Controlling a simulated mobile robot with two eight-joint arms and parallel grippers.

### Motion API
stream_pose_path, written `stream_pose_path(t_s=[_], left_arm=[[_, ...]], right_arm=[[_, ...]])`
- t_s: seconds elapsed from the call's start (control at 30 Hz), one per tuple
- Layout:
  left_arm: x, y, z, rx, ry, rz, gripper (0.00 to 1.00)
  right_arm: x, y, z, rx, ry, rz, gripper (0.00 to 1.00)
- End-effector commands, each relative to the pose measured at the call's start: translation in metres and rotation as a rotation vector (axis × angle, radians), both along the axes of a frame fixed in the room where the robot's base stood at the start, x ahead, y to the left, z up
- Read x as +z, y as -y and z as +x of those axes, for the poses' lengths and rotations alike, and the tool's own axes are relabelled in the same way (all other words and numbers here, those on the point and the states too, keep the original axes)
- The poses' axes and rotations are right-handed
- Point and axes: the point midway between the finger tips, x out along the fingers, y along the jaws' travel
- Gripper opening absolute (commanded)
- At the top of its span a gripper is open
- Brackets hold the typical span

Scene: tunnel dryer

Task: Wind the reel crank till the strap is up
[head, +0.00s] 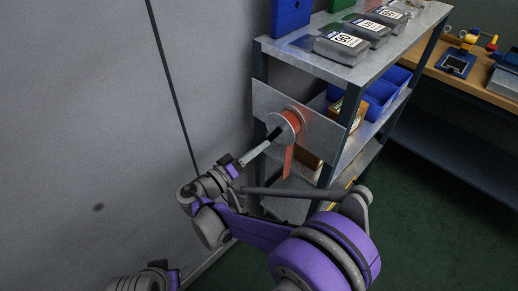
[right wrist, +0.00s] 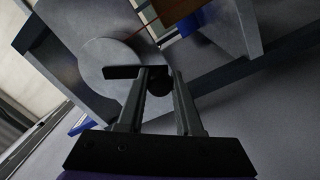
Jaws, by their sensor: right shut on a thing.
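The reel (head: 286,125) is a round grey disc on a metal plate at the end of the shelf rack. Orange-red strap (head: 288,160) is wound on it, and a length hangs down below. My right gripper (head: 267,143) reaches up to the reel's face and is shut on the black crank handle (head: 274,133). In the right wrist view, the reel disc (right wrist: 105,65) carries a black crank arm (right wrist: 120,72), and the dark handle (right wrist: 158,84) is between my fingers (right wrist: 158,76). The strap's lower end is unclear behind my arm. My left gripper is not seen.
The shelf rack (head: 350,75) holds grey labelled packs (head: 341,46) on top and blue bins (head: 388,85) below. A wooden-topped bench (head: 470,75) stands at the right. A grey wall is close on the left. Green floor (head: 430,210) is clear at the right.

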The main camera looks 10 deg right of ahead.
Motion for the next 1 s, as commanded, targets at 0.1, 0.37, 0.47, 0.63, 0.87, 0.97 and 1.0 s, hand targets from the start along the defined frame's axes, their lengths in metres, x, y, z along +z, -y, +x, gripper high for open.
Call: stream_pose_path(t_s=[0.1, 0.37, 0.47, 0.63, 0.87, 0.97, 1.0], left_arm=[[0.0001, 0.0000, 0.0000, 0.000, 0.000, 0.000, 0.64], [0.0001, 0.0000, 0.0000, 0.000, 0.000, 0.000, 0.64], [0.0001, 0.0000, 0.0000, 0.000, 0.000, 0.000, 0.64], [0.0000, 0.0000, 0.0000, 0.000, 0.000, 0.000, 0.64], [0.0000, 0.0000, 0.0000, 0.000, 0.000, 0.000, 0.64], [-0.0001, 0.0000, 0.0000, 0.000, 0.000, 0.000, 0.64], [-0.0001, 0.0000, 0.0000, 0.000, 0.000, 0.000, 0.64]], right_arm=[[0.0011, 0.0007, 0.0002, -0.002, 0.002, -0.002, 0.00], [0.0010, 0.0008, 0.0000, -0.002, 0.001, -0.002, 0.47], [0.0007, 0.0007, 0.0000, -0.002, 0.001, -0.002, 0.63], [0.0004, 0.0004, -0.0001, -0.001, 0.000, -0.001, 0.63], [0.0001, 0.0004, 0.0001, -0.001, 0.000, -0.001, 0.63], [-0.0002, 0.0008, 0.0005, -0.001, 0.000, -0.001, 0.63], [-0.0002, 0.0010, 0.0007, -0.001, 0.000, -0.001, 0.63]])
